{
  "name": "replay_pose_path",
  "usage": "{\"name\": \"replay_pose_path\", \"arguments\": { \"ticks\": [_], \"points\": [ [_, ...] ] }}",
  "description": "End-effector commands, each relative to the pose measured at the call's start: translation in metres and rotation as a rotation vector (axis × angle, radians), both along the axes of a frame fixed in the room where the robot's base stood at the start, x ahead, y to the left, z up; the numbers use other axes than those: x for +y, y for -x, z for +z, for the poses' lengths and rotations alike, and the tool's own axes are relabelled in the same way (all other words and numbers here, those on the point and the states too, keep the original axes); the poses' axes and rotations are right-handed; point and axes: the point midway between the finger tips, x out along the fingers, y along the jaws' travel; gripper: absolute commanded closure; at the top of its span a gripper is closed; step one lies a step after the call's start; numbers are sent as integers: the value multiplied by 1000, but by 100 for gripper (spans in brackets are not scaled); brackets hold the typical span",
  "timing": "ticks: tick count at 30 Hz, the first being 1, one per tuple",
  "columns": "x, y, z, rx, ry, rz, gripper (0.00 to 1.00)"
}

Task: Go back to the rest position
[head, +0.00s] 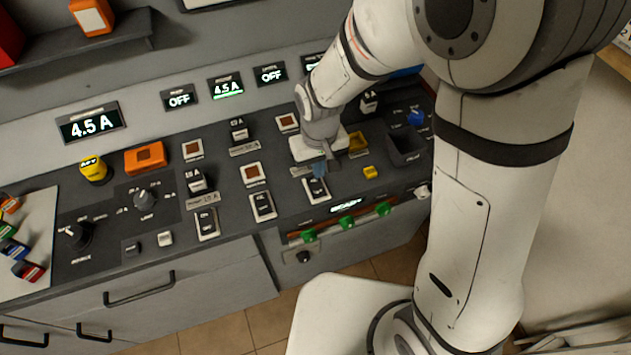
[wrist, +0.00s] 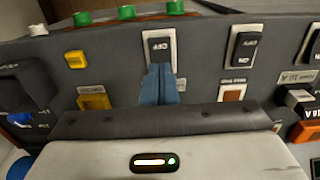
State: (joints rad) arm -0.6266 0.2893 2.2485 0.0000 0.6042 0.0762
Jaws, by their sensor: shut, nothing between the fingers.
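My gripper (head: 319,170) hangs over the right half of the dark sloped control panel (head: 110,260). Its blue fingertips (wrist: 158,84) are together with nothing between them. In the wrist view they point at the lower part of a rocker switch (wrist: 158,47) in a pale frame. This switch also shows just below the fingers in the head view (head: 316,190). I cannot tell whether the fingertips touch it. My wrist hides part of the panel behind it.
Nearby are another rocker switch (wrist: 243,46), a yellow block (head: 370,172), a dark open bin (head: 405,146) and green knobs (head: 347,223) on the front edge. Displays at the back include a large one reading 4.5 A (head: 91,124). Coloured items (head: 27,270) lie at the far left.

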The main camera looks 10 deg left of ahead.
Motion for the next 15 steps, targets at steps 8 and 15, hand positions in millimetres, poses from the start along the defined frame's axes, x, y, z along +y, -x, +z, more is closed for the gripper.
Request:
{"name": "replay_pose_path", "arguments": {
  "ticks": [8,15],
  "points": [
    [0,0,0,0,0,0,100],
    [-19,-6,21,-23,-15,-43,100]
  ]
}}
